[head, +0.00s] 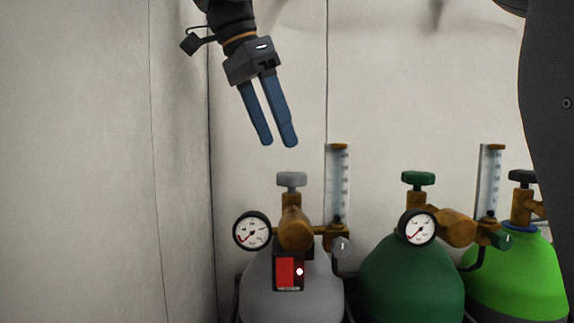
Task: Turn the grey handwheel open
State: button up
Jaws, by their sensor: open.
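The grey handwheel (292,180) sits on top of the brass valve (296,228) of the grey gas cylinder (270,290), in the lower middle of the head view. My gripper (280,143) is above the handwheel and slightly left of it in the picture. Its two blue fingers point down and a little to the right, with a gap between them. It is open, empty and apart from the handwheel. A round gauge (252,231) is at the valve's left, and a clear flow tube (339,185) stands at its right.
A dark green cylinder (410,280) with a green handwheel (418,180) and its own gauge (417,228) stands to the right. A bright green cylinder (515,275) with a black handwheel (523,178) is farther right. Pale walls stand behind.

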aim_at(292, 182)
jog(key=shift+x, duration=3.85)
jog(key=shift+d, duration=0.1)
jog(key=c, duration=1)
jog(key=shift+s, duration=0.1)
jog(key=shift+c, duration=0.2)
